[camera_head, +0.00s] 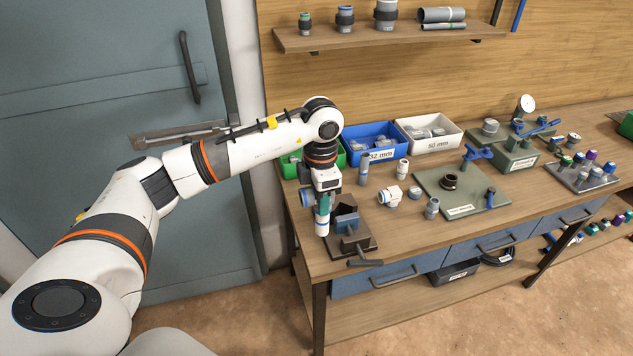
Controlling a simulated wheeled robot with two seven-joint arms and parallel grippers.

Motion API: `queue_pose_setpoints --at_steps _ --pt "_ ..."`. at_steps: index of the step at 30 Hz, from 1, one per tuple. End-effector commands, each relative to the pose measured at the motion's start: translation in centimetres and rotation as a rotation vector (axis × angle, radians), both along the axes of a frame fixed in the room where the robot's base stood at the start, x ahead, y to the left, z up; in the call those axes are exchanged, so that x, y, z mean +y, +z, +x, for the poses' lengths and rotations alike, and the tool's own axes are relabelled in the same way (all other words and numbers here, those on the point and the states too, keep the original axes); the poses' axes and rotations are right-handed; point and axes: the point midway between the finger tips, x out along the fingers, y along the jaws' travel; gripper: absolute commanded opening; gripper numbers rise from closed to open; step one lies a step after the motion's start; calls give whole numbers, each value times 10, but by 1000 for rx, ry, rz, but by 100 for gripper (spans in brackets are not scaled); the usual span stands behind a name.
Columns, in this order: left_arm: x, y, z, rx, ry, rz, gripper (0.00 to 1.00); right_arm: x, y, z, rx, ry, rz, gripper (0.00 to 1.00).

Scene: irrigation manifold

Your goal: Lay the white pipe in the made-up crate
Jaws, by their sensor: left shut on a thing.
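My left gripper (323,198) points down over the left front of the workbench and is shut on a white pipe (322,227). The pipe hangs upright below the fingers, with a blue band near its lower part; its upper part is hidden by the fingers. No label visible from here reads as a made-up crate. A dark crate (455,273) with a small white label stands on the shelf below the bench, partly hidden by the drawers. My right gripper is not in view.
A vise (348,226) stands just right of the pipe. Behind are a green bin (287,169), a blue "32 mm" bin (375,157) and a white "50 mm" bin (435,146). Loose fittings and a green board (430,184) occupy the middle of the bench.

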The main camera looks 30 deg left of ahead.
Motion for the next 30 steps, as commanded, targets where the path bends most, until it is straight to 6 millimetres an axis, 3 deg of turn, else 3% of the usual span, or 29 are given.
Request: queue_pose_setpoints --at_steps 1,8,18,24,30 --pt "-6 -18 -4 3 -110 -1 10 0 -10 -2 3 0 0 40" --pt "-35 -87 -27 4 -813 -4 10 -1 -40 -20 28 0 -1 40" --pt "-82 -178 -72 -1 -1895 -6 10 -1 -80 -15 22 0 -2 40" --pt "-100 -206 -90 -3 -2312 -2 10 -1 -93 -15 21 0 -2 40" --pt "-105 -213 -97 -2 -2460 -1 10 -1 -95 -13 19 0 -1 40"
